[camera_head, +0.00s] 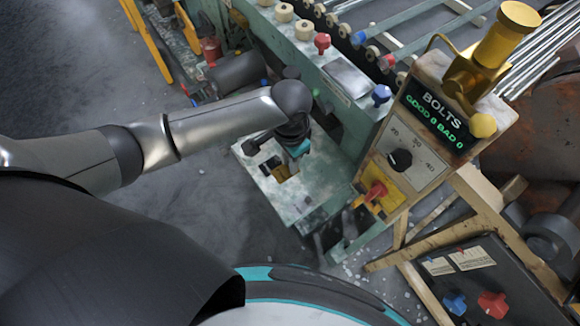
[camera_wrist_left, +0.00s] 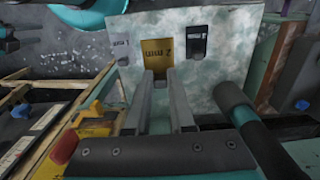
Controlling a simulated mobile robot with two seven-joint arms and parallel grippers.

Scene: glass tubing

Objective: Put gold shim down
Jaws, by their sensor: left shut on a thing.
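The gold shim (camera_wrist_left: 158,52), marked "2 mm", shows between and just beyond the fingertips of my left gripper (camera_wrist_left: 160,76). The gripper is shut on its near end. The shim is over the pale, worn plate (camera_wrist_left: 232,62); whether it touches the plate I cannot tell. In the head view my left gripper (camera_head: 287,152) reaches down over the plate (camera_head: 292,205), and part of the gold shim (camera_head: 283,173) shows below it.
The green machine frame with rollers (camera_head: 304,30) stands behind the plate. A control box (camera_head: 410,150) with a "BOLTS" display and red knob is close on the right. A wooden frame (camera_head: 490,215) stands beyond it. Bare plate lies in front of the shims.

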